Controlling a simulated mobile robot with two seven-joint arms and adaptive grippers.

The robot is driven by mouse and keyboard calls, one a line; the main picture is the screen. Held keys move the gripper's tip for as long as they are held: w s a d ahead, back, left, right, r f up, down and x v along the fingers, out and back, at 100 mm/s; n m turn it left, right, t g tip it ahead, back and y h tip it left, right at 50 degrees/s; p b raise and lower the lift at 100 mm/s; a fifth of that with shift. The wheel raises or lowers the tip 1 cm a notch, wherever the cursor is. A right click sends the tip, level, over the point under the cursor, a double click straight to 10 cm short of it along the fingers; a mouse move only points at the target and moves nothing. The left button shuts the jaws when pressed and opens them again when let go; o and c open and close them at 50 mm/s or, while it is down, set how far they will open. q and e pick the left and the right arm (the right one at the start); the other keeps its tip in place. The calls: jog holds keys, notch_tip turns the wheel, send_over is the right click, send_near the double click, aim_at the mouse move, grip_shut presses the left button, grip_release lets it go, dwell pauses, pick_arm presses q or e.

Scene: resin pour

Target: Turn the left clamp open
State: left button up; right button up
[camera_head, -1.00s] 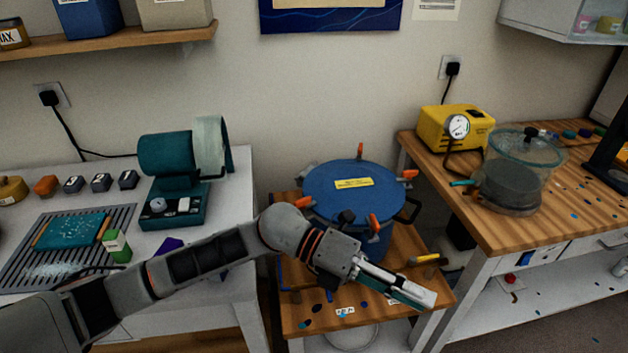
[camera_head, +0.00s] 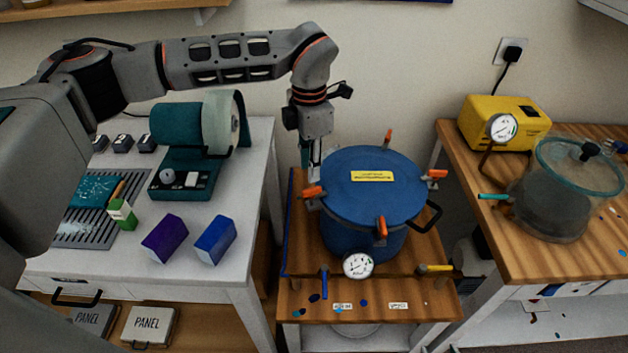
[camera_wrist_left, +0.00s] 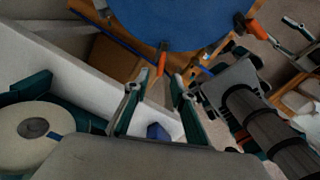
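The blue pressure pot (camera_head: 340,228) stands on a wooden cart, its lid ringed by several orange-handled clamps. The left clamp (camera_head: 313,192) sits at the lid's left edge. The front clamp (camera_head: 381,228), right clamp (camera_head: 434,174) and back clamp (camera_head: 388,137) also show. My left gripper (camera_head: 315,175) points down just behind the left clamp. In the left wrist view, the fingers of my left gripper (camera_wrist_left: 157,85) are apart and empty. An orange clamp handle (camera_wrist_left: 161,62) lies just beyond their tips at the lid's edge; contact is unclear. My right gripper is not seen in the head view.
A gauge (camera_head: 358,265) is on the pot's front. Left of the cart is a white bench (camera_head: 130,265) with a teal machine (camera_head: 178,180) and boxes. On the right, a wooden bench (camera_head: 530,257) holds a yellow pump (camera_head: 505,120) and a clear chamber (camera_head: 565,190).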

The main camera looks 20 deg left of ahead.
aim_at(311, 189)
pick_arm(q)
jog(key=shift+d+f+p, duration=0.1)
jog(key=shift+f+p, duration=0.35)
jog(key=shift+f, duration=2.75)
grip_shut()
